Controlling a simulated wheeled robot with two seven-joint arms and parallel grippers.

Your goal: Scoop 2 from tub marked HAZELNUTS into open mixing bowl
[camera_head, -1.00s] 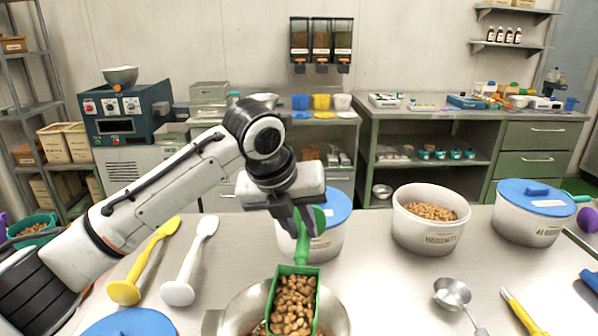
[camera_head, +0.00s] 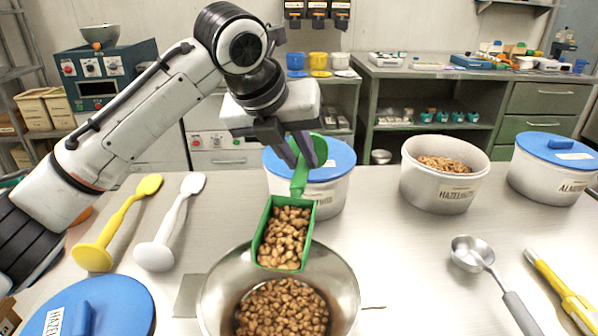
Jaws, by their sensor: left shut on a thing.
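My left gripper (camera_head: 295,150) is shut on the handle of a green scoop (camera_head: 284,234). The scoop is full of brown nuts and hangs over the far part of the metal mixing bowl (camera_head: 345,285). The bowl is open and has a heap of similar nuts (camera_head: 282,308) in it. The open white tub marked HAZELNUTS (camera_head: 425,186) stands to the right, with nuts inside. My right gripper does not show.
A blue-lidded tub (camera_head: 335,158) stands behind the scoop, and another marked ALMONDS (camera_head: 550,170) at the right. A blue lid (camera_head: 120,300) lies front left. Yellow (camera_head: 95,257) and white (camera_head: 155,256) tools lie left. A metal ladle (camera_head: 470,254) and yellow tool (camera_head: 560,290) lie right.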

